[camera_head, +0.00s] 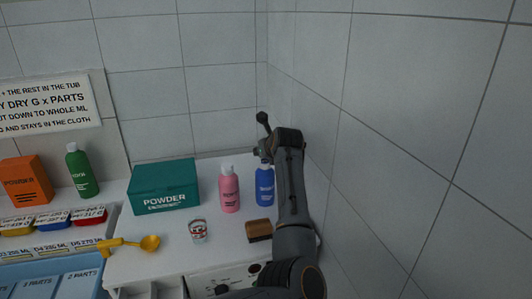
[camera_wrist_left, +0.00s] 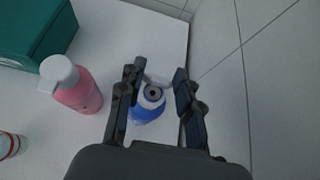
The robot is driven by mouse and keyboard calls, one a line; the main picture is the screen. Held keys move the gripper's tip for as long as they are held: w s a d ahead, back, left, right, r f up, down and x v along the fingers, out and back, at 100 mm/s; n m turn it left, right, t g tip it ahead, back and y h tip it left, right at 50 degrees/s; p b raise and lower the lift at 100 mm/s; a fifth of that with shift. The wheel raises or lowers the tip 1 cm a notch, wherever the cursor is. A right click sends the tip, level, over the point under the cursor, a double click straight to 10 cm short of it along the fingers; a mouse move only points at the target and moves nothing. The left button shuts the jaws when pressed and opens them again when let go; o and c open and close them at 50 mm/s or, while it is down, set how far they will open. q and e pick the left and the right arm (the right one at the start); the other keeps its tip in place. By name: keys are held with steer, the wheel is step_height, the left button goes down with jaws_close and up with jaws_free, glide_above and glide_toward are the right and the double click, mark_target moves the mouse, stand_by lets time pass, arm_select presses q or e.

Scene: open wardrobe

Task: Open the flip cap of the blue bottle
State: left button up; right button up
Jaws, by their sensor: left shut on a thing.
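The blue bottle (camera_head: 265,186) stands upright on the white counter near the right wall, partly behind my left arm. It also shows in the left wrist view (camera_wrist_left: 147,113), below and between the fingers. Its white top has a grey ring with a dark centre, and a pale piece, seemingly the flip cap (camera_wrist_left: 158,79), lies beyond it between the fingertips. My left gripper (camera_wrist_left: 159,76) is shut on this cap at the top of the bottle; the exact contact is hard to see. In the head view the gripper (camera_head: 264,152) is mostly hidden by its own wrist. My right gripper is not in view.
A pink bottle (camera_head: 229,189) stands close left of the blue one. A green powder box (camera_head: 164,187), a small cup (camera_head: 198,231), a brown brush (camera_head: 259,230) and a yellow scoop (camera_head: 149,243) are on the counter (camera_head: 170,262). The tiled wall (camera_head: 405,150) is close on the right.

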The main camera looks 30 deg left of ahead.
arm_select(q)
steer(key=shift+w+a+r+g+h, duration=0.15)
steer(key=shift+w+a+g+h, duration=0.1)
steer(key=shift+g+h, duration=0.25)
steer(key=shift+w+a+r+g+h, duration=0.1)
steer(key=shift+w+a+g+h, duration=0.1)
steer(key=shift+g+h, duration=0.3)
steer(key=shift+w+a+g+h+p, duration=0.2)
steer(key=shift+a+g+h+p, duration=0.2)
steer(key=shift+g+h, duration=0.45)
steer(key=shift+f+h, duration=0.15)
steer(key=shift+h, duration=0.2)
steer(key=o, duration=0.8)
steer(key=shift+o, duration=0.2)
steer(key=shift+w+a, duration=0.1)
steer(key=shift+w, duration=0.05)
steer(key=v, duration=1.2)
